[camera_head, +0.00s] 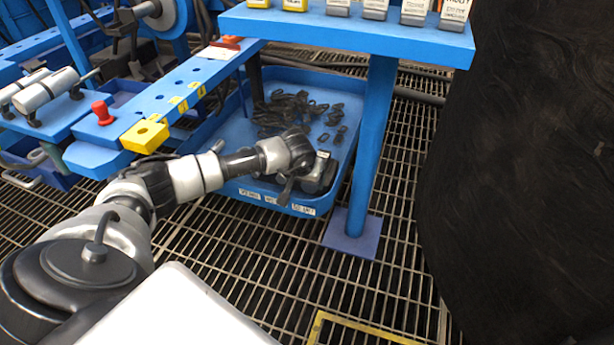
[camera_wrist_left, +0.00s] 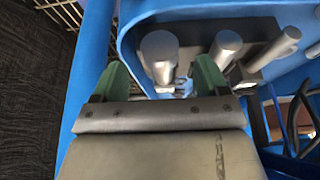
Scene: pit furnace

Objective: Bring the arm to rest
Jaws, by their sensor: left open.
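My left arm (camera_head: 200,175) reaches in from the left, with its wrist low over the front of a blue tray (camera_head: 262,200) under the blue bench. My left gripper (camera_wrist_left: 159,82) shows two green fingers spread apart in the left wrist view. The round end of a grey cylinder (camera_wrist_left: 160,52) appears between and beyond the fingers; I cannot tell whether they touch it. No object is seen clamped in the fingers. In the head view the fingertips are hard to make out. My right gripper is not in view.
A blue post (camera_head: 370,140) stands close right of the wrist. A blue shelf (camera_head: 345,30) with labelled blocks is above. A blue beam (camera_head: 175,105) with a yellow end lies left. Dark loose parts (camera_head: 290,108) lie in the tray. A black mass (camera_head: 530,180) fills the right; open grating (camera_head: 290,260) lies in front.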

